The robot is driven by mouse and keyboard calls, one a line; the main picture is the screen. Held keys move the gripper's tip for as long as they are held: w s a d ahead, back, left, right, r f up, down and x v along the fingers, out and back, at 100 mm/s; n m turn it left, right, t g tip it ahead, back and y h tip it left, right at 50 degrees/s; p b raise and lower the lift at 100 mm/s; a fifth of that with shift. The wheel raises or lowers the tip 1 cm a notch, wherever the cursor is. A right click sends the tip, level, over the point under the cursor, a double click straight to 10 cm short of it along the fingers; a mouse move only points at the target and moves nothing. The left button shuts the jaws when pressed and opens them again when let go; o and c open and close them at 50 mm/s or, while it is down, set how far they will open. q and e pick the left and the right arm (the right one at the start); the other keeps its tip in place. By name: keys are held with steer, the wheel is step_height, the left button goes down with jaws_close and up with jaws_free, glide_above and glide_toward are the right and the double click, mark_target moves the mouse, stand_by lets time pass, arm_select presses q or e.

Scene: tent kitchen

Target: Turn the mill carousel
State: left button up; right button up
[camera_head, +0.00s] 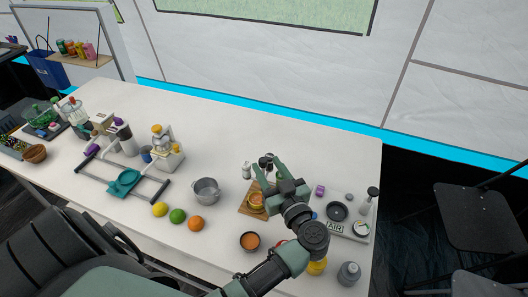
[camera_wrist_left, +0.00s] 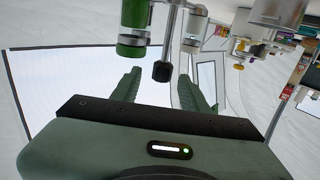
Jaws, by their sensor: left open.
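The mill carousel (camera_head: 265,161) stands on the white table just beyond my left gripper, which partly hides it. In the left wrist view it shows at the top as a green mill (camera_wrist_left: 133,25), a metal rod with a black end (camera_wrist_left: 162,71), and a steel mill (camera_wrist_left: 193,25). My left gripper (camera_head: 265,172) is open. In the left wrist view its two fingers (camera_wrist_left: 158,88) stand apart, with the black end appearing between them. I cannot tell whether either finger touches it. My right gripper is not in view.
A wooden board (camera_head: 246,209) with a round food item lies under my gripper. The table's far strip is clear.

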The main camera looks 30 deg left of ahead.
arm_select(q)
steer(key=x, duration=0.6)
steer(key=shift+a+p, duration=0.15)
steer(key=shift+p, duration=0.15)
steer(key=shift+s+r, duration=0.1)
jaws_close()
